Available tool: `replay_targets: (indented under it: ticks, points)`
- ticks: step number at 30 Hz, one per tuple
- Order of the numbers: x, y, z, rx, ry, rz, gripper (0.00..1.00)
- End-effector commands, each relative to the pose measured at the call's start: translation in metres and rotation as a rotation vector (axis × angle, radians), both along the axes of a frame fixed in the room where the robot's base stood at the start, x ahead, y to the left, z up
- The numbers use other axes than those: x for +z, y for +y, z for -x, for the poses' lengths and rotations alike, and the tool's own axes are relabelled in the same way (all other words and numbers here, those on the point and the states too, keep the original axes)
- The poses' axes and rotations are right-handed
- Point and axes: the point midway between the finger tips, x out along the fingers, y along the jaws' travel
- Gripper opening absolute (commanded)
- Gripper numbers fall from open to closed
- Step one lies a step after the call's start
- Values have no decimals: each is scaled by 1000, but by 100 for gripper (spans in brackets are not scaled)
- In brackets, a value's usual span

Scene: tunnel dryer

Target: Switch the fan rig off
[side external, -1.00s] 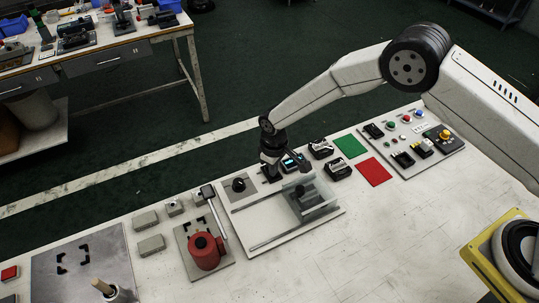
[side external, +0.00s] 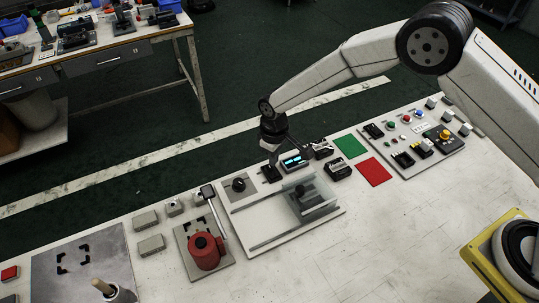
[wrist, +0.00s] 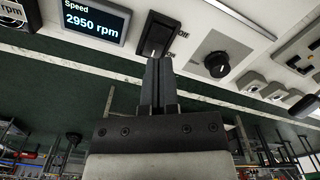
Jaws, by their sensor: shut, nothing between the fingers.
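A black knob (wrist: 216,63) sits right of the switch, also in the side view (side external: 239,184). Black meter boxes (side external: 339,170) stand right of the display. A red pot (side external: 205,252) is at left; green (side external: 349,146) and red (side external: 374,171) squares lie at right.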

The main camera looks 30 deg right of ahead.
Motion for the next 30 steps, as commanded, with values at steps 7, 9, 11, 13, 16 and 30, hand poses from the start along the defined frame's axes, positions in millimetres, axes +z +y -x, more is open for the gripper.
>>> replay_targets:
  ticks: [7, 9, 11, 13, 16, 30]
  points:
    - [15, 0, 0, 0, -1, 0, 0]
    - [18, 0, 0, 0, -1, 0, 0]
    - [20, 0, 0, 0, 0, 0, 0]
    - [22, 0, 0, 0, 1, 0, 0]
    - [23, 0, 0, 0, 1, 0, 0]
    - [32, -9, 2, -18, -8, -4, 0]
